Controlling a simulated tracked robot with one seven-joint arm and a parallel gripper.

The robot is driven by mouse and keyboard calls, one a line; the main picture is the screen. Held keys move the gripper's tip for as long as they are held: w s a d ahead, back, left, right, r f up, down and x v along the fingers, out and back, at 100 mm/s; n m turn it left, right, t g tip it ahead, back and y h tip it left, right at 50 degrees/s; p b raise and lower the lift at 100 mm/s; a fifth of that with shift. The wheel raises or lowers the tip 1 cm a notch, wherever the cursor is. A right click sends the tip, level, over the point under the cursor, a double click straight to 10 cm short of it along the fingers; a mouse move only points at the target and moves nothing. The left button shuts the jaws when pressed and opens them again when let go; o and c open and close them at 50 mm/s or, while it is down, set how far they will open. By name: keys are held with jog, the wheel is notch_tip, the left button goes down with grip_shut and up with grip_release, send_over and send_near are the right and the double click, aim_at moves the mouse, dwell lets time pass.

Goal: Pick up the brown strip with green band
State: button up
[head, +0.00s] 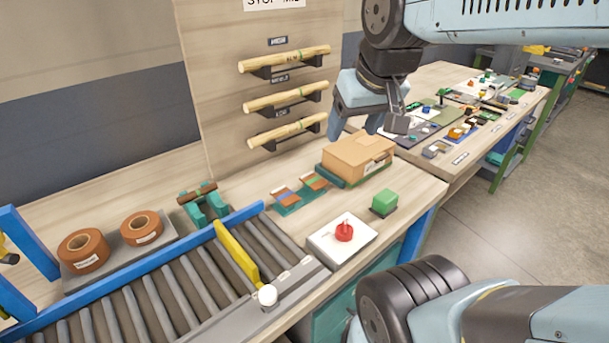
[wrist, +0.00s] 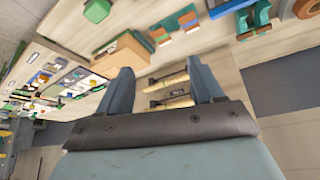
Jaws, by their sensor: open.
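Two short brown strips lie side by side on a low teal holder (head: 291,208) on the bench. The strip nearer the carton (head: 314,181) appears to carry a green band. The other strip (head: 284,197) has a band that looks blue-grey. In the wrist view the banded strip (wrist: 161,36) is near the top, small and unclear. My gripper (head: 354,126) is open and empty. It is above and to the right of the strips, well apart from them, near the upright panel. In the wrist view its two fingers (wrist: 160,70) stand wide apart with nothing between them.
A cardboard carton (head: 356,158) stands right beside the strips. A green block (head: 384,202) and a red button on a white box (head: 344,231) are in front. A teal stand (head: 205,212) holding a brown rod and a roller conveyor (head: 185,290) are left. Several pale rods (head: 285,96) hang on the panel.

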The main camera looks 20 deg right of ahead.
jog(key=shift+o, duration=1.4)
jog(key=w+f+n+g, duration=0.2)
jog(key=w+f+g, duration=0.1)
jog(key=w, duration=0.8)
jog(key=shift+d+f, duration=0.15)
jog(key=shift+f, duration=0.15)
jog(key=n+g, duration=0.2)
send_over(314, 180)
jog(key=f, duration=1.6)
jog(key=shift+s+a+f, duration=0.1)
jog(key=shift+s+a, duration=0.2)
jog(key=shift+w+d+f, duration=0.15)
jog(key=shift+f, duration=1.15)
jog(key=shift+w+d+f, duration=0.1)
jog(key=shift+f, duration=1.2)
jog(key=shift+f, duration=0.25)
jog(key=shift+c, duration=0.2)
jog(key=c, duration=1.1)
